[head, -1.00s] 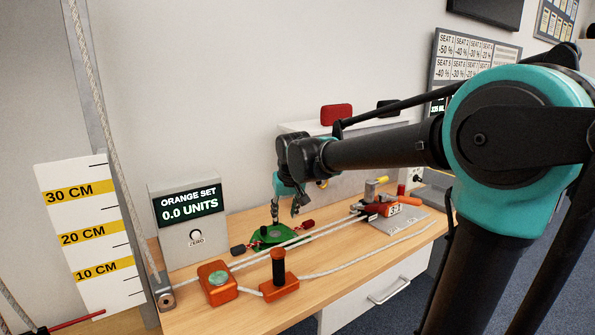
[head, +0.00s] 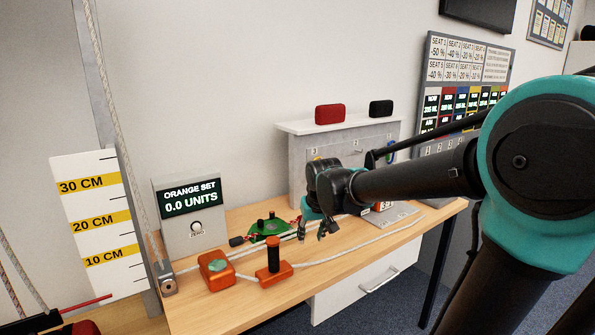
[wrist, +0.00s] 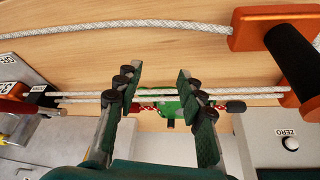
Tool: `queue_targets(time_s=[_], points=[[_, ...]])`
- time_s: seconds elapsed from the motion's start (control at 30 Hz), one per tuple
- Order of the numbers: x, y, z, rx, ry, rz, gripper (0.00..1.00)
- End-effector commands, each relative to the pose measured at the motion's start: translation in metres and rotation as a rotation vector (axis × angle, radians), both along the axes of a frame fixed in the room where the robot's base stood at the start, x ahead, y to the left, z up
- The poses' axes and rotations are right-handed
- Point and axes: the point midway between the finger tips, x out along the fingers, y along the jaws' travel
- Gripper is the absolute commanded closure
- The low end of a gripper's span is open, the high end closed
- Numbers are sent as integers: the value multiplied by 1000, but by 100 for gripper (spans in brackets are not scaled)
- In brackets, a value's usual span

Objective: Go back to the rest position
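My gripper (head: 313,233) hangs over the wooden bench (head: 333,268), right of the green plate (head: 270,227), in the head view. In the wrist view my gripper (wrist: 160,88) has its two fingers wide apart with nothing held between them. The green plate (wrist: 168,108), white ropes and a red-and-white cord show beyond the gap between the fingers. My gripper hides part of the ropes and of the orange device in the head view.
An orange block (head: 217,270) and an orange base with a black post (head: 273,257) stand at the bench front. A display box (head: 190,215) reads 0.0 UNITS. A grey stand (head: 298,165) rises behind my gripper. The bench's front right is mostly clear.

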Motion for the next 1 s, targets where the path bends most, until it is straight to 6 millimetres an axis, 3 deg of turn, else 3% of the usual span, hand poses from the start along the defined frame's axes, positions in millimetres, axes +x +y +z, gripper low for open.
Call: queue_targets(time_s=[0.17, 0.33, 0.5, 0.7, 1.0], points=[[-36, -50, -36, -1, 4, -65, 61], [-93, -104, -82, 0, 9, -148, 61], [-147, -137, -121, 1, 14, -213, 61], [-174, -149, -139, 2, 15, -244, 61], [-174, -149, -139, 2, 15, -244, 61]])
